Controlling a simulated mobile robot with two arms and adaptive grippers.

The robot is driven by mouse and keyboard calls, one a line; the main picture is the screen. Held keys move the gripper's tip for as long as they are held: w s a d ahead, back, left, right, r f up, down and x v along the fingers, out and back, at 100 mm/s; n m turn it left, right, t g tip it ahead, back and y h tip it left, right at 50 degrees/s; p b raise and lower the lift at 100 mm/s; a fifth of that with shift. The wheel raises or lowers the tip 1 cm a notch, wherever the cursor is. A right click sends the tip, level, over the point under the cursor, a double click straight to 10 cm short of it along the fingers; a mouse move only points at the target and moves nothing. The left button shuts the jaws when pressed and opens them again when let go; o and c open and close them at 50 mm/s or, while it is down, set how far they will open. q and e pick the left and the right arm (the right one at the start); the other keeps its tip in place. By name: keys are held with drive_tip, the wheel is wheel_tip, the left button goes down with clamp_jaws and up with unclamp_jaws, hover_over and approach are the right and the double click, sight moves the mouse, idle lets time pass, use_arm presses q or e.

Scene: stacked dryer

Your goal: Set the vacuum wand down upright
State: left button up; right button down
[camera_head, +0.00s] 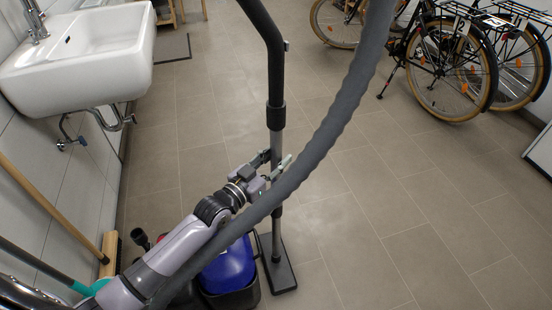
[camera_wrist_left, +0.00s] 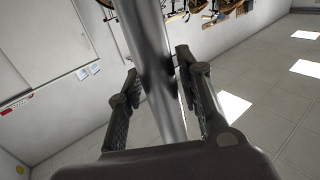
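The vacuum wand (camera_head: 277,147) stands about upright, with a black curved handle at the top. Its flat dark floor head (camera_head: 281,276) appears to rest on the tiles; exact contact is hard to tell. My left gripper (camera_head: 273,168) is at the wand's middle, with one finger on each side of the tube. In the left wrist view, the grey tube (camera_wrist_left: 158,85) runs between the fingers of my left gripper (camera_wrist_left: 156,72), which appear closed against it. A thick grey hose (camera_head: 330,125) crosses in front and hides part of my arm. My right gripper is out of view.
The blue vacuum body (camera_head: 229,271) stands on the floor left of the wand. A white sink (camera_head: 85,62) hangs on the left wall, with a broom (camera_head: 60,205) below. Bicycles (camera_head: 450,70) stand at the upper right. The floor right of the wand is clear.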

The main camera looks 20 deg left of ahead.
use_arm(q)
drive_tip(key=o, duration=0.3)
drive_tip(key=shift+f, duration=0.15)
drive_tip(key=shift+s+f, duration=0.1)
drive_tip(key=shift+f, duration=0.25)
drive_tip(key=v, duration=1.2)
drive_tip(key=shift+r, duration=0.3)
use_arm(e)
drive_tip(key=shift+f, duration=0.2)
